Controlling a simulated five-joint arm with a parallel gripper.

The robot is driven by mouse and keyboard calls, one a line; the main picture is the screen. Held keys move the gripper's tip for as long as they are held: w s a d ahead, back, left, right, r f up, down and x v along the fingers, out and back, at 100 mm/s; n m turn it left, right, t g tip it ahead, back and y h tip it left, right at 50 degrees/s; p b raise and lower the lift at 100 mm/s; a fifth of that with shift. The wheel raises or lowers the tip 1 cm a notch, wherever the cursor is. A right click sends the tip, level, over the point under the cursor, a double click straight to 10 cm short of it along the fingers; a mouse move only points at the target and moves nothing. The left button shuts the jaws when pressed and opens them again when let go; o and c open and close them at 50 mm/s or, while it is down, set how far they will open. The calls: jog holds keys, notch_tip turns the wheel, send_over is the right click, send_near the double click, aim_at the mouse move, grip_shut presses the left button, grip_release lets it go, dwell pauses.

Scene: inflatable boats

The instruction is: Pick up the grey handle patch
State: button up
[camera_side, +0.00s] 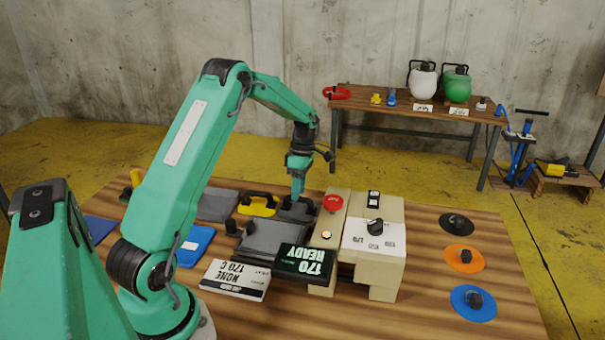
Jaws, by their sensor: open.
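The grey handle patch (301,213) is a dark grey piece on the wooden table, just right of a yellow handle patch (258,206). My gripper (298,194) points down directly over the grey patch, with its fingertips at or just above it. The jaws are open, though the gap between the fingers is hard to see from this side. I cannot tell whether the fingers touch the patch or stand around its handle. The fingers hide part of it.
A beige machine (390,207) with a red button (333,203) stands close on the right. A dark grey plate (272,239) lies in front, beside a "170 READY" display (305,263). Black (447,219), orange (453,255) and blue (461,298) discs lie far right. Blue sheets (203,238) lie left.

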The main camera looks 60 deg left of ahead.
aim_at(299, 204)
jog(key=shift+s+d+f, duration=0.1)
jog(key=shift+s+f, duration=0.1)
jog(key=shift+f, duration=0.75)
jog(key=shift+s+d+f, duration=0.1)
jog(key=shift+s+f, duration=0.05)
jog(key=shift+f, duration=0.75)
grip_shut()
